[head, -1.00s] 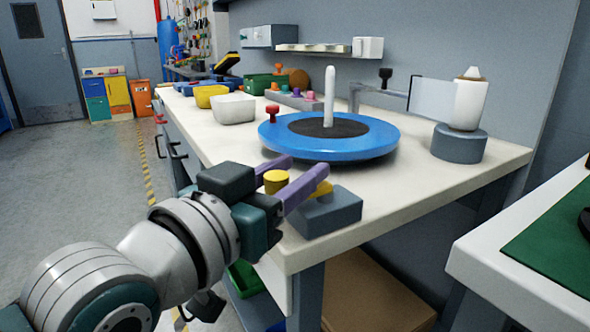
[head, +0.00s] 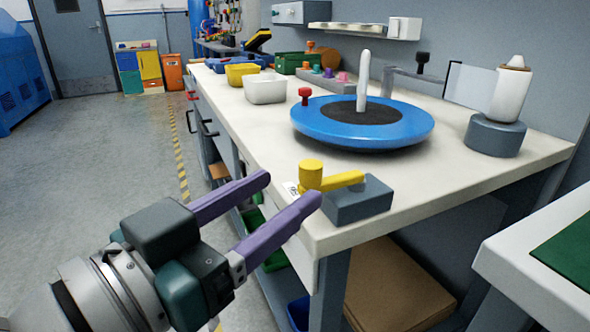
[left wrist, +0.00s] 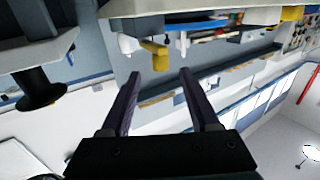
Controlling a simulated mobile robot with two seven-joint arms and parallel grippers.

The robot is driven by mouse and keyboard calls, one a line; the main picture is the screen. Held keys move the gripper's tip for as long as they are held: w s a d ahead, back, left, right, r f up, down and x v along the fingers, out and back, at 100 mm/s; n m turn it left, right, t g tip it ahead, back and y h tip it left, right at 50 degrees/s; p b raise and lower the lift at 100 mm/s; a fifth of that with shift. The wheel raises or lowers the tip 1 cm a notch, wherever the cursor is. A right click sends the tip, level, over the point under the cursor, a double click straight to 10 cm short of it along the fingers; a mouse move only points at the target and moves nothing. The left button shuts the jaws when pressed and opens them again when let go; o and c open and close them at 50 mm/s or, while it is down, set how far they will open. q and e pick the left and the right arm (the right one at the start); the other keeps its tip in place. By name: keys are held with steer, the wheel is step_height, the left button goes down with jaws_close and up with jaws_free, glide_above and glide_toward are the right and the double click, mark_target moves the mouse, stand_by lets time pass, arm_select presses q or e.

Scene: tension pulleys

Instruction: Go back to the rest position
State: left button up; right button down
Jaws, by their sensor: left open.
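My left gripper (head: 290,186) is open and empty, with its two purple fingers apart. In the head view it is off the near left corner of the white workbench (head: 440,190), over the floor side. The yellow crank lever (head: 335,180) sits on its grey block (head: 358,200) at the bench's near corner, just beyond the fingertips and apart from them. In the left wrist view the open fingers (left wrist: 158,78) show below a yellow part (left wrist: 155,50), with nothing between them. My right gripper is not in view.
A blue turntable (head: 325,128) with a white post, a red knob (head: 305,95) and a white spool (head: 511,92) stand on the bench. Yellow and white bins (head: 266,90) are behind. A second table with a green mat (head: 570,240) is at right. The floor at left is clear.

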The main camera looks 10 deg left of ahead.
arm_select(q)
steer(key=shift+s+a, duration=0.15)
steer(key=shift+s, duration=0.15)
steer(key=s+a+r+n+g+y+p, duration=0.2)
steer(key=s+a+r+g+y+p, duration=0.4)
steer(key=s+p, duration=0.55)
steer(key=s+a+r+n+g+y+p, duration=0.25)
steer(key=s+a+r+g+p, duration=0.5)
steer(key=p, duration=0.75)
step_height(320, 180, up, 37)
steer(key=d+t+p, duration=0.1)
steer(key=p, duration=3.4)
steer(key=shift+s+t+p, duration=0.3)
steer(key=shift+t, duration=0.05)
steer(key=shift+f+y, duration=0.1)
steer(key=shift+y, duration=0.15)
